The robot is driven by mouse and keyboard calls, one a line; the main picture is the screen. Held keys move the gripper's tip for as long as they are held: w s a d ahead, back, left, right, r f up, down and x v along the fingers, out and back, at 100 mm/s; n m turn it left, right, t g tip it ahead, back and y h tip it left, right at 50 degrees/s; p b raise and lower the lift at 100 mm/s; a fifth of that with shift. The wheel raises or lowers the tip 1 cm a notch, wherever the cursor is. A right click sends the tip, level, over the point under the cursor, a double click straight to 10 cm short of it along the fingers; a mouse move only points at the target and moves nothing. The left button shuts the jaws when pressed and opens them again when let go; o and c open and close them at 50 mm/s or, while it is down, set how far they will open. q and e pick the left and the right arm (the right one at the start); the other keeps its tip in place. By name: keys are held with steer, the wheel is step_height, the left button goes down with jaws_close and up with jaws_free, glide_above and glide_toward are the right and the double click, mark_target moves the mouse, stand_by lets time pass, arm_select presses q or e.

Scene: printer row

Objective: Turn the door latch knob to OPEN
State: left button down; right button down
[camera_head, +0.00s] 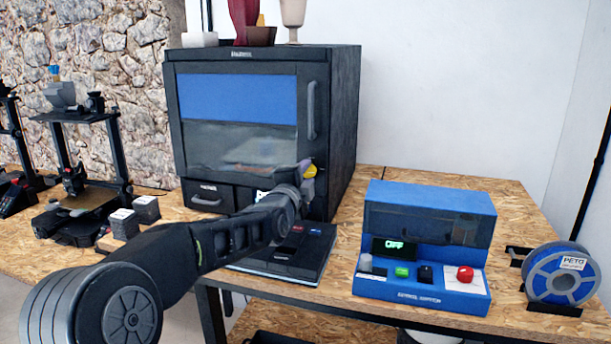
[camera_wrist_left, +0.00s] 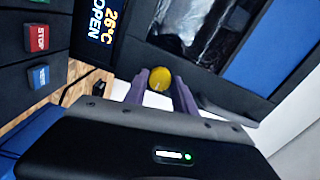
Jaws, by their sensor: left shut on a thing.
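The dark printer cabinet (camera_head: 340,110) has a door with a blue upper panel (camera_head: 237,98) and a dark window. The yellow latch knob (camera_head: 310,172) sits at the lower right of its front. My left gripper (camera_head: 304,167) reaches it with purple fingers. In the left wrist view the fingers are shut on the round yellow knob (camera_wrist_left: 158,73), one on each side. A display (camera_wrist_left: 99,22) beside it reads 26°C and OPEN; the arm partly hides it in the head view. The door looks closed. My right gripper is not in view.
A control panel with a red STOP button (camera_wrist_left: 37,38) and a blue button (camera_wrist_left: 40,76) lies in front of the cabinet. A blue station (camera_head: 430,215) reading OFF and a filament spool (camera_head: 560,275) stand to the right. Small printers (camera_head: 85,150) stand left.

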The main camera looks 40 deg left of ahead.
arm_select(q)
steer(key=c, duration=1)
jaws_free()
steer(key=b+v, duration=0.1)
steer(key=v, duration=0.6)
steer(key=shift+s+d, duration=0.15)
steer(key=shift+s, duration=0.2)
